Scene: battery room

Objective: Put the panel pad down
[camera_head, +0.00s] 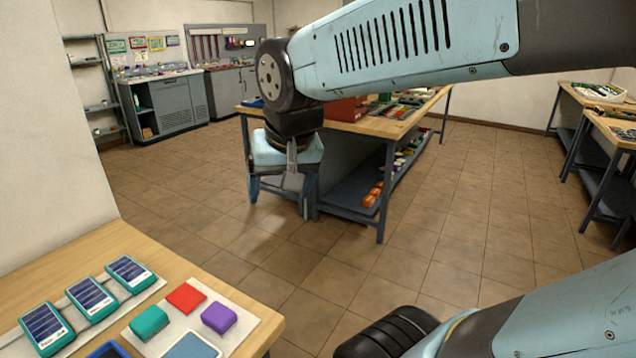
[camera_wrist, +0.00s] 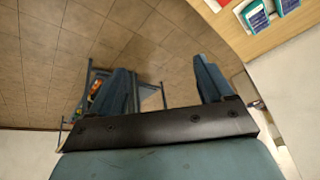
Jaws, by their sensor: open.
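Several teal-framed pads with dark blue striped faces lie at the lower left of the head view on a wooden table (camera_head: 88,245). They are a left pad (camera_head: 46,328), a middle pad (camera_head: 91,299) and a right pad (camera_head: 130,273), in a row on a pale strip. I cannot tell which one is the panel pad. My gripper (camera_head: 279,200) is open and empty, pointing down over the floor, well apart from that table. In the wrist view its two fingers (camera_wrist: 165,85) are spread with only floor and a distant table between them.
A pale board (camera_head: 250,330) on the table holds a red square (camera_head: 186,298), a purple block (camera_head: 219,318), a teal block (camera_head: 149,323) and blue pieces cut off below. A wooden workbench (camera_head: 425,107) stands behind my gripper. Tiled floor between is clear.

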